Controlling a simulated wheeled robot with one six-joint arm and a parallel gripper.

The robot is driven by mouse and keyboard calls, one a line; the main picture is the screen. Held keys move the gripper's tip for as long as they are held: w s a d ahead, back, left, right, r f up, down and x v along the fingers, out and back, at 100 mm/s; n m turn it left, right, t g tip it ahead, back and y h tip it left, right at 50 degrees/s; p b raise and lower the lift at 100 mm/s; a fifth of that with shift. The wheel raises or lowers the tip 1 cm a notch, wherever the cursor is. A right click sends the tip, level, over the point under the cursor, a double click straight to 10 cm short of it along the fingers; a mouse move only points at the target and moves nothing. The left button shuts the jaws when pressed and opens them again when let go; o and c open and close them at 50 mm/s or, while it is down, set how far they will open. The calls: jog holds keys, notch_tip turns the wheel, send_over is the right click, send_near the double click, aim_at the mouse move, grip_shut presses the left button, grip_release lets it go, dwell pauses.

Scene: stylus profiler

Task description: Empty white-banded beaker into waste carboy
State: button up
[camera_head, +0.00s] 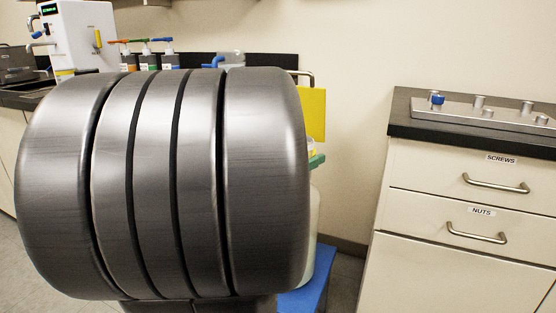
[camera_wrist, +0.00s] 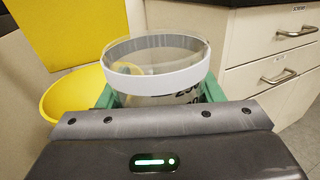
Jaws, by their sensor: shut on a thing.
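The white-banded beaker (camera_wrist: 158,80) stands roughly upright in the wrist view, clear with a white band below its rim and dark markings lower down. My gripper (camera_wrist: 159,92) is shut on it, with green fingers on both sides of its body. I cannot tell what is inside the beaker. In the head view, a pale translucent container (camera_head: 315,225), apparently the waste carboy, is mostly hidden behind my arm. The beaker is largely hidden there too.
A blue stand (camera_head: 308,294) shows beneath the pale container. A yellow panel (camera_head: 312,115) is on the wall behind. A drawer cabinet (camera_head: 465,220) with a metal fixture (camera_head: 485,110) on top stands at right. A white instrument (camera_head: 82,38) and several bottles stand on the back-left bench.

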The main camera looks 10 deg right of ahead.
jog(key=shift+r, duration=0.1)
notch_tip(320, 180, up, 5)
jog(key=p, duration=0.4)
dwell(0.7)
